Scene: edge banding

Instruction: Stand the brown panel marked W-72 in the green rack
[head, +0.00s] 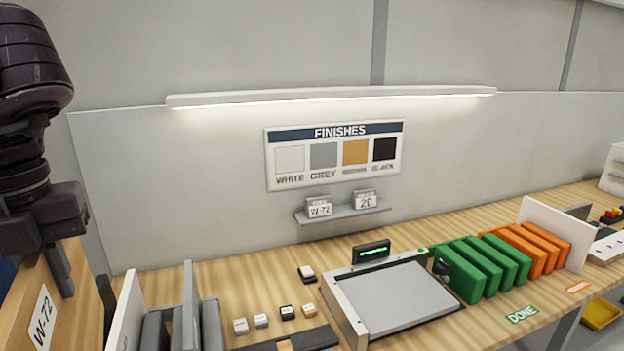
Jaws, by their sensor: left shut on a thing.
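My left gripper (58,262) comes down from the upper left and is shut on the top edge of a brown wood-grain panel (22,282). The panel has a white W-72 label (42,316) and is cut off by the left and bottom picture edges. It is held upright, slightly tilted in the picture. The green rack (482,266) stands far to the right on the bench, a row of green dividers with gaps between them that look empty. A green DONE label (522,314) lies in front of it. My right gripper is out of view.
A grey-topped machine (400,298) stands left of the green rack. Grey dividers (190,310), small blocks (286,312) and a wall shelf (342,212) with W-72 and 20 cards also show.

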